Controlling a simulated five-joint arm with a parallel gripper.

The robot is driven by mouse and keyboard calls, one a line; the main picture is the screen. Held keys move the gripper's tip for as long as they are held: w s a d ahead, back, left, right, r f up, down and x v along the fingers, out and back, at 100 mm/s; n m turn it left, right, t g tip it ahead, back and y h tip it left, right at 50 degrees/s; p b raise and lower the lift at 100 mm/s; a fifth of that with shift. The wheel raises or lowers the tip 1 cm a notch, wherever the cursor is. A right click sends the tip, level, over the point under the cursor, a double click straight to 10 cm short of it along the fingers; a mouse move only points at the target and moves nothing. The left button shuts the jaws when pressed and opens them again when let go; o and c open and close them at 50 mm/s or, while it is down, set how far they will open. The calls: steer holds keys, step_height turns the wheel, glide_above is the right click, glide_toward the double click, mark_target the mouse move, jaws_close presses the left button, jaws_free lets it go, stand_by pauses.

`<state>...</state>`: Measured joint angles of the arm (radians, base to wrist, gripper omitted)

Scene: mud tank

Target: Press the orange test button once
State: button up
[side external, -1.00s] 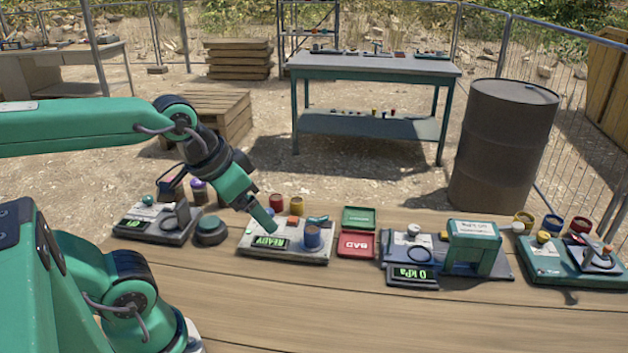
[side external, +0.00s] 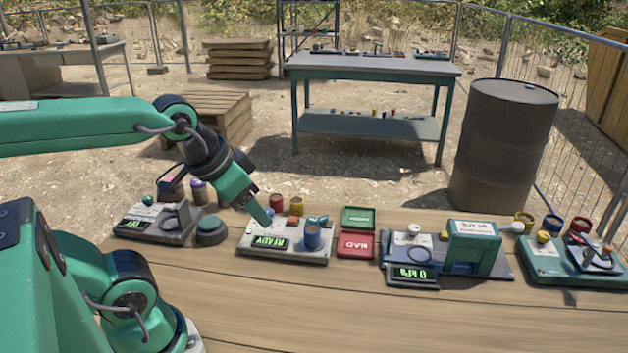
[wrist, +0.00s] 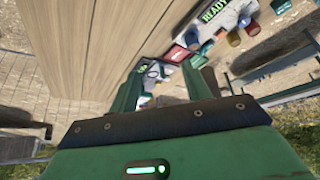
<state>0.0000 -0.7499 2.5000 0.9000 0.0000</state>
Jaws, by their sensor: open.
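The tester (side external: 285,246) is a pale box with a dark display reading READY in green, in the middle of the bench. A small orange block, likely the orange test button (side external: 292,221), shows on its far part, beside a teal lever (side external: 317,219). A blue cup (side external: 312,237) stands on its right side. My gripper (side external: 266,221) points down over the tester's far left part, left of the orange block; contact cannot be told. In the wrist view my gripper (wrist: 160,88) has its two fingers apart with nothing held. The tester's READY display (wrist: 214,11) shows at the top there.
Red and orange cups (side external: 296,206) stand behind the tester. A pressure unit (side external: 412,273) stands further right. The front bench (side external: 330,310) is clear.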

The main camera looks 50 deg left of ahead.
jaws_close()
stand_by(1.4)
